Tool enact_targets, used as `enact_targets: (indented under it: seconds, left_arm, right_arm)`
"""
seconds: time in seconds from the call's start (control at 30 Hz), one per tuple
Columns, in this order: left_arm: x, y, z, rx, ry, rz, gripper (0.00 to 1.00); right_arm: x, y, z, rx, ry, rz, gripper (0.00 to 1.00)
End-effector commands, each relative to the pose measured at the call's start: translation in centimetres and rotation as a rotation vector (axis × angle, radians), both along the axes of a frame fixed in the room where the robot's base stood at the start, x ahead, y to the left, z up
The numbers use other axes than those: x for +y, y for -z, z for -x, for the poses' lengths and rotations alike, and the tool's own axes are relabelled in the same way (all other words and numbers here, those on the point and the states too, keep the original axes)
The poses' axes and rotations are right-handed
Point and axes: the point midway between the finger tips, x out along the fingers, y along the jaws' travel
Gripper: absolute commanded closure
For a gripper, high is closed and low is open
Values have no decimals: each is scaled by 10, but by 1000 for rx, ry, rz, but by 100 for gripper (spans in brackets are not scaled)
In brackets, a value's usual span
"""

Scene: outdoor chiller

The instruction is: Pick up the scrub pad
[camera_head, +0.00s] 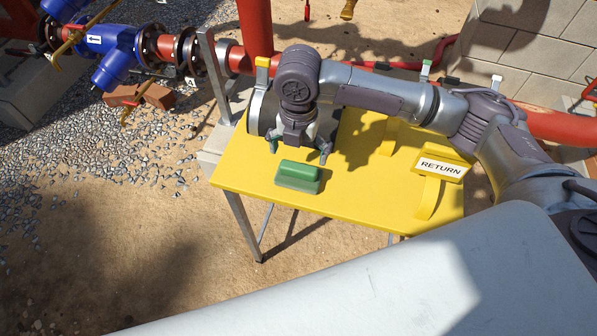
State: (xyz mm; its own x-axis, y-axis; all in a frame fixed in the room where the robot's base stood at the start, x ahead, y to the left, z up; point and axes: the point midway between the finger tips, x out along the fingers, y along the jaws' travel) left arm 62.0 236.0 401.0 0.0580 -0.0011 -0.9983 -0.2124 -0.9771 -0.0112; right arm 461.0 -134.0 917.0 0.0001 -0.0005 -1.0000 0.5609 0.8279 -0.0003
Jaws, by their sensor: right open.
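The scrub pad (297,177) is a green block with a paler upper part and a darker side. It lies on the yellow table (350,199) near its front edge. My right arm reaches in from the right over the table. My right gripper (299,150) points down just behind the pad, with its fingers spread apart and nothing seen between them. Whether the fingertips touch the pad's far side cannot be told. My left gripper is not in view.
A yellow holder marked RETURN (441,167) stands at the table's right. Red pipes and a blue valve (118,45) lie behind. Gravel and sandy ground are open at left.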

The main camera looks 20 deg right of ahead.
Motion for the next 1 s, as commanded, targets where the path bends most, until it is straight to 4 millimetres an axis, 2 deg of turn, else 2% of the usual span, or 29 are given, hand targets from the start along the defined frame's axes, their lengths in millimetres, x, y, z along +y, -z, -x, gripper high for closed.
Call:
enact_targets:
  seconds: [0.1,0.23,0.4,0.57,0.8,0.87,1.0]
  left_arm:
    - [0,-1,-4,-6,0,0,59]
    - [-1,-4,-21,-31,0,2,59]
    - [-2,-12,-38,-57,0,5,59]
    - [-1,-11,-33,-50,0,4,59]
    - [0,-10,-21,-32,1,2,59]
    - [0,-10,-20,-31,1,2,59]
    - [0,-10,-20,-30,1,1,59]
  right_arm:
    - [0,10,0,-1,-2,-1,0]
    - [0,19,1,1,-2,0,0]
    - [-1,44,3,3,-1,1,0]
    - [-1,61,2,0,-2,0,0]
    - [-1,64,2,-1,-3,0,0]
    - [-1,64,2,-1,-3,0,8]
    - [-1,63,2,-1,-2,0,32]
